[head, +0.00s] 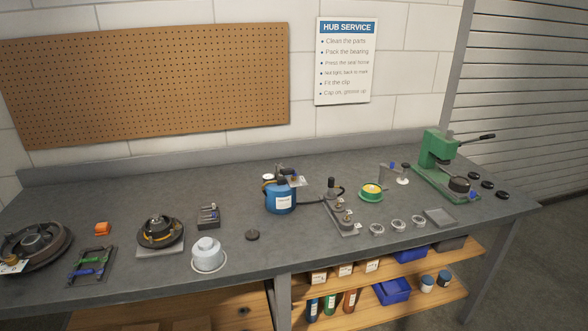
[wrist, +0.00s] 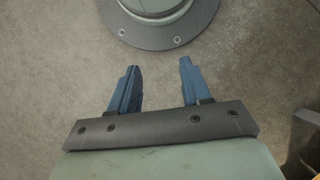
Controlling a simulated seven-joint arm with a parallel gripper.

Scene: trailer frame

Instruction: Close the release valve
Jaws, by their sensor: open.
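A blue pot (head: 281,200) with a white label stands near the middle of the bench, with dark fittings and a small tag on top. A dark hose leads from it to a grey metal block (head: 341,217) with a black-topped post and small fittings. A green press (head: 437,160) with a long lever stands at the right. I cannot tell which small fitting is the release valve, or its position. My gripper (wrist: 160,67) shows only in the wrist view. Its blue fingers are apart and empty, over bare concrete floor, away from the bench top.
The grey bench (head: 130,290) holds a hub (head: 158,232), a white cup (head: 206,254), a yellow-green tin (head: 371,192) and several small round parts. A shelf below holds blue bins (head: 391,291) and bottles. A pegboard (head: 150,80) hangs behind. The bench's back middle is clear.

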